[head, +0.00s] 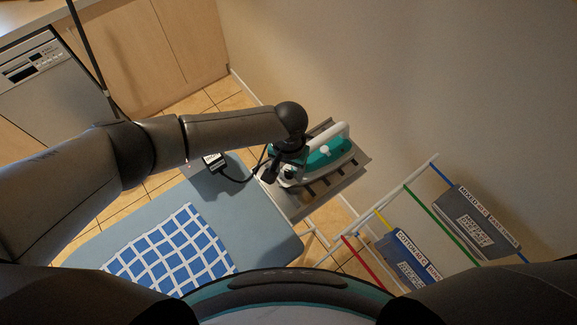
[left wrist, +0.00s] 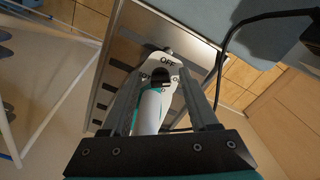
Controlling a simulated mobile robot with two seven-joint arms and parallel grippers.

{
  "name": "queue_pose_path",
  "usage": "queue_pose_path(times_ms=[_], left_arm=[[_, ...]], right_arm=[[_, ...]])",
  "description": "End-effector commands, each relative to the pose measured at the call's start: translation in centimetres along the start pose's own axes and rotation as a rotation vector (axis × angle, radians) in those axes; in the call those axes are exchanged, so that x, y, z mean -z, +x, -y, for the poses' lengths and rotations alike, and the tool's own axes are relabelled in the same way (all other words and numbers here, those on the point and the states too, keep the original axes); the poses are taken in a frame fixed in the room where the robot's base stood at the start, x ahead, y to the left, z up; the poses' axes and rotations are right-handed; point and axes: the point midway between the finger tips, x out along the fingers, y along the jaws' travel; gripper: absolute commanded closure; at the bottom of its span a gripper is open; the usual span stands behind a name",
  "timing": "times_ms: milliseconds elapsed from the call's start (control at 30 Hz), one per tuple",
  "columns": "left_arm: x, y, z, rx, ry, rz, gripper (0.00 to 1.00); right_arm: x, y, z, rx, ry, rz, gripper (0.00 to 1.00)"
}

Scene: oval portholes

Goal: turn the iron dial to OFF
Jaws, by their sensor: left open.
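The teal and white iron (head: 328,154) rests on a metal rest (head: 325,193) at the end of the ironing board. A white plate with the word OFF (left wrist: 168,62) shows just beyond the fingertips. The dark dial (left wrist: 161,76) sits below that word, between the fingers; its pointer setting is too small to read. My left gripper (head: 274,170) is over the dial end of the iron; it also shows in the left wrist view (left wrist: 162,80). It is open, with the fingers apart. My right gripper is not in view.
The blue-grey ironing board (head: 265,225) carries a blue checked cloth (head: 170,252). A black cord (head: 238,181) runs from a labelled box (head: 214,160) near the iron. A wall is behind the iron.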

Motion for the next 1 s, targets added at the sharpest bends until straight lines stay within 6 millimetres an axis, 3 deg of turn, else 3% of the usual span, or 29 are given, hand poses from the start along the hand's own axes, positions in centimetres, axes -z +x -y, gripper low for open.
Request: queue_pose_path(times_ms=[233, 700, 1000], left_arm=[[0.1, -2.0, 0.0, -0.002, 0.001, -0.002, 0.4], [0.1, -11.9, 0.0, -0.001, 0.001, -0.004, 0.4], [0.0, -15.1, 0.0, 0.0, 0.0, -0.001, 0.4]], right_arm=[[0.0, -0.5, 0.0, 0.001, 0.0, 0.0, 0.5], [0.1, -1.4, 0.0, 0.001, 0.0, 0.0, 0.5], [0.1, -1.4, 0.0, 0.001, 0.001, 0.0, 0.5]])
